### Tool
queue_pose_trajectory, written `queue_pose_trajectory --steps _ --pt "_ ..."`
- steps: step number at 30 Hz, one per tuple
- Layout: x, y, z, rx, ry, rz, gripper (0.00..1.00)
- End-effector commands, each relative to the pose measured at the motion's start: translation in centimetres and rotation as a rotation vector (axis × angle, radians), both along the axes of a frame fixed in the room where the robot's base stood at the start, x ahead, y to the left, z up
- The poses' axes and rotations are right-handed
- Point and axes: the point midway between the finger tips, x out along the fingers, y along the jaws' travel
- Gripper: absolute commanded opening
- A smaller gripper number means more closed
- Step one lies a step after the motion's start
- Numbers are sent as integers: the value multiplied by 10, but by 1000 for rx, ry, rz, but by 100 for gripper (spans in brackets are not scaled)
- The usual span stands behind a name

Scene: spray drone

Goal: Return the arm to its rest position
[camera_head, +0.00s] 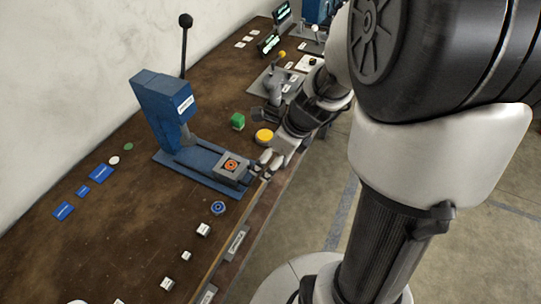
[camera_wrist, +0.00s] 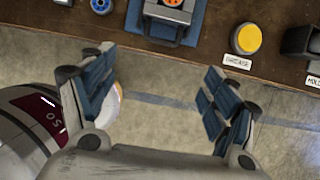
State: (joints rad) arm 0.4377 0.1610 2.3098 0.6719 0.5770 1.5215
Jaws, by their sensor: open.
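My gripper (camera_head: 268,163) is at the front edge of the brown workbench (camera_head: 100,250) in the head view, beside the blue press base. In the wrist view my gripper (camera_wrist: 158,90) shows two blue-padded fingers spread wide apart with nothing between them. Below the fingers are the grey floor and part of my own white body. The arm reaches out from my body toward the bench and is bent at its joints.
A blue press (camera_head: 165,105) with a lever stands on the bench; its grey block (camera_head: 229,167) has an orange ring. Small white blocks line the front edge. The floor (camera_wrist: 180,140) beside the bench is clear.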

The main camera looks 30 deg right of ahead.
Motion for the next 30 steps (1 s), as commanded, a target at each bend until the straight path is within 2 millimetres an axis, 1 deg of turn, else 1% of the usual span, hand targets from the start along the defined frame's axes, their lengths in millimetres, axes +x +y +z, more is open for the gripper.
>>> queue_pose_trajectory --steps 14,17,20,23,24,26,27,29,30 --pt "0 1 1 -2 -2 6 80" --pt "-2 8 10 -32 -26 90 80" --pt "-12 25 33 -116 -83 319 80" --pt "-33 49 62 -253 -164 675 80" --pt "-44 58 73 -318 -197 835 80" --pt "-62 69 88 -415 -240 1072 80" --pt "-74 75 97 -483 -267 1229 80" --pt "-92 81 109 -583 -298 1456 80" --pt "-104 84 115 -648 -315 1598 80"
